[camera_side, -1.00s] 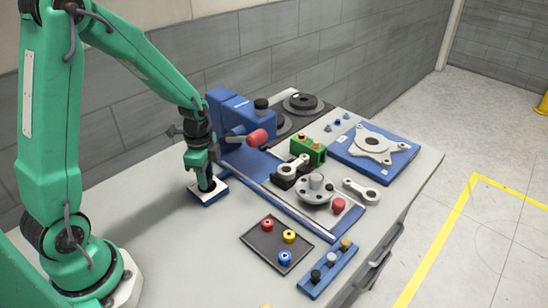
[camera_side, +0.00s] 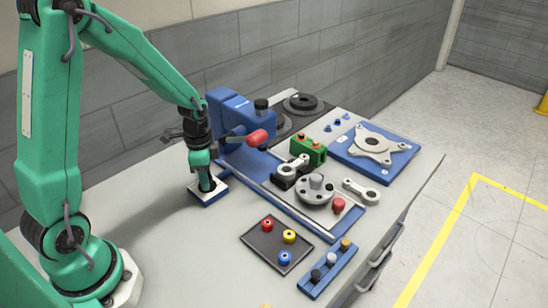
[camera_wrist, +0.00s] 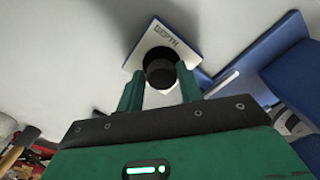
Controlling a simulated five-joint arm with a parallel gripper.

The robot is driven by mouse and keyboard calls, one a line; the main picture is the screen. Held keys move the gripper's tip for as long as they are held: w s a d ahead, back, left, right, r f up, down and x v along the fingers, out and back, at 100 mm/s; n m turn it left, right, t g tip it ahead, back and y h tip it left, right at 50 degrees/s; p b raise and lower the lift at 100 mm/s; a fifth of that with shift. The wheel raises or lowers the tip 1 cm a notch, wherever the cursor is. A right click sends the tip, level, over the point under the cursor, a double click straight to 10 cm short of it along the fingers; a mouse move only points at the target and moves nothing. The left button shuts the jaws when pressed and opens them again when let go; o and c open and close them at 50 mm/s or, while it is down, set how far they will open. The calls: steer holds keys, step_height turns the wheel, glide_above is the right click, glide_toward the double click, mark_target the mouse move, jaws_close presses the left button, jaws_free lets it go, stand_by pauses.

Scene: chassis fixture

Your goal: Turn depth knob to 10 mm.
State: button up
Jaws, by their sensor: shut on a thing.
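The depth knob (camera_wrist: 160,72) is a black round knob on a white-topped plate with a blue edge (camera_wrist: 182,43), marked "DEPTH" in the wrist view. In the side view the plate (camera_side: 219,189) lies on the table left of the blue machine. My gripper (camera_wrist: 161,88) points down at the plate, its two green fingers on either side of the knob, shut on it. In the side view my gripper (camera_side: 206,183) covers most of the knob. No scale reading or pointer can be made out.
The blue machine (camera_side: 232,110) with a red-tipped handle (camera_side: 257,138) stands close right of my gripper. A dark tray (camera_side: 262,254) with red, yellow and blue buttons and a blue block (camera_side: 327,271) with several knobs lie nearer the front. The table left of the tray is clear.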

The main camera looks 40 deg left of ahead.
steer(key=shift+o, duration=0.2)
steer(key=shift+a+n, duration=0.2)
steer(key=shift+n, duration=0.1)
steer(key=shift+o, duration=0.2)
steer(key=shift+w+n, duration=0.1)
steer(key=shift+n, duration=0.4)
steer(key=shift+c, duration=0.9)
steer(key=shift+w+n, duration=0.1)
steer(key=shift+n, duration=0.9)
steer(key=shift+r, duration=0.1)
steer(key=shift+n, duration=1.7)
steer(key=shift+n, duration=0.3)
